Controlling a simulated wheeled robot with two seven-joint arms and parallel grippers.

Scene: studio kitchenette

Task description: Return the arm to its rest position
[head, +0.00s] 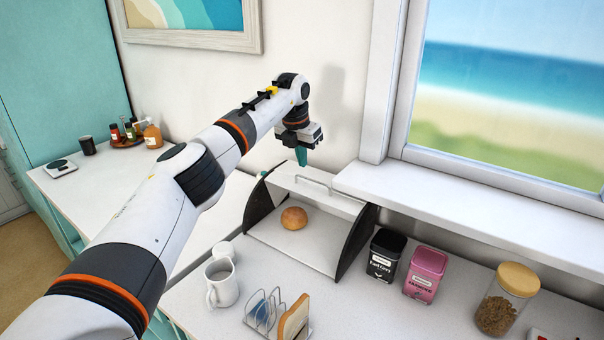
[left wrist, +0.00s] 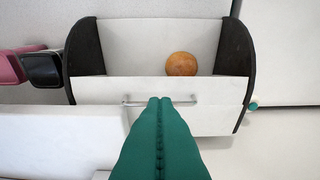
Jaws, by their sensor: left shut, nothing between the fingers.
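My left arm reaches in from the lower left in the head view. Its gripper (head: 301,156) points down above the back of an open bread bin (head: 328,204) by the wall. In the left wrist view the green fingers (left wrist: 160,102) are shut together and empty. Their tips appear over the bar handle (left wrist: 133,103) of the bin's lid; I cannot tell whether they touch it. A round bun (head: 293,218) lies inside the bin, and it also shows in the left wrist view (left wrist: 181,64). My right gripper is not in view.
A dark tea tin (head: 385,255), a pink tin (head: 425,273) and a glass jar (head: 500,306) stand right of the bin. A white mug (head: 222,283) and a toast rack (head: 268,318) stand in front. The window sill (head: 480,216) juts out at right.

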